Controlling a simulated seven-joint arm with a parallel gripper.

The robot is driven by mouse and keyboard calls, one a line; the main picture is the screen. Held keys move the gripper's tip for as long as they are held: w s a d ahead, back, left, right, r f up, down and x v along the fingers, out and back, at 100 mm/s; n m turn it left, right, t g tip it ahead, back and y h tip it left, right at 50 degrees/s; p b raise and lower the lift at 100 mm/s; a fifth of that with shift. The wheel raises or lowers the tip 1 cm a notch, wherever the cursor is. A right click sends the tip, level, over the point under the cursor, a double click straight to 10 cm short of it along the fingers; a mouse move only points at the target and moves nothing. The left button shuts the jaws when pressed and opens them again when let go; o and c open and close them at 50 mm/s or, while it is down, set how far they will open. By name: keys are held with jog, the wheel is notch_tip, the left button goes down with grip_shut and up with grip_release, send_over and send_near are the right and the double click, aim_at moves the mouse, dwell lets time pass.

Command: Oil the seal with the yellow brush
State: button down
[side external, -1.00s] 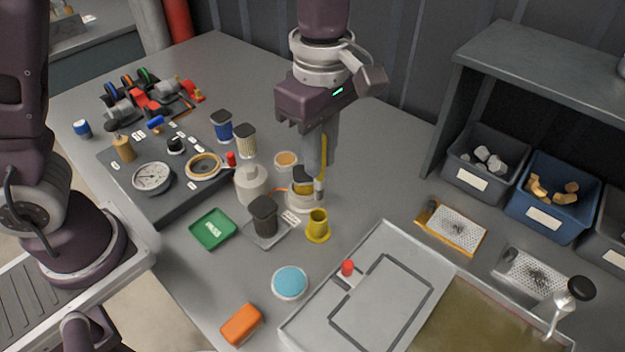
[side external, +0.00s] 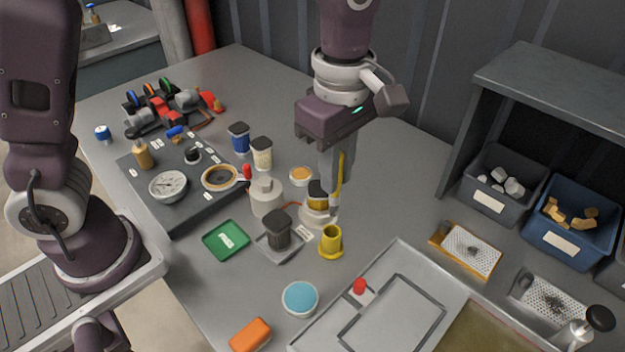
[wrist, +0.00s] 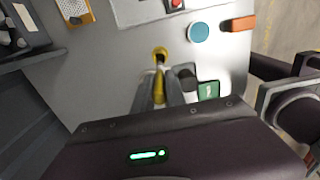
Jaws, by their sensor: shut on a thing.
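My gripper (side external: 335,200) points down over the middle of the table, shut on the yellow brush (side external: 342,172). The brush is a thin yellow upright strip along the fingers; its lower end is not clear. In the wrist view the brush (wrist: 159,85) shows between the fingers. Just left of the fingertips is a pot with a yellow band and pale base (side external: 314,214), partly hidden by them; contact cannot be told. A tan-rimmed ring (side external: 220,178), possibly the seal, lies on the dark plate (side external: 180,217) to the left, apart from my gripper.
A yellow cup (side external: 330,242) stands in front of the gripper. Close by are a white cylinder (side external: 266,198), a dark-lidded jar (side external: 277,230), a green tray (side external: 226,240) and a blue disc (side external: 300,298). A metal tray (side external: 400,258) lies front right; bins stand under the shelf (side external: 560,90).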

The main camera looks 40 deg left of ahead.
jog(key=shift+y, duration=0.3)
notch_tip(320, 180, up, 5)
jog(key=shift+r, duration=0.15)
jog(key=w+a+y, duration=0.2)
jog(key=w+a, duration=0.7)
jog(key=a, duration=0.6)
notch_tip(320, 180, down, 13)
jog(key=y, duration=0.1)
jog(key=shift+d+f, duration=0.15)
jog(key=shift+f, duration=0.05)
jog(key=shift+f, duration=0.6)
dwell(0.9)
notch_tip(320, 180, up, 7)
dwell(0.7)
dwell(0.3)
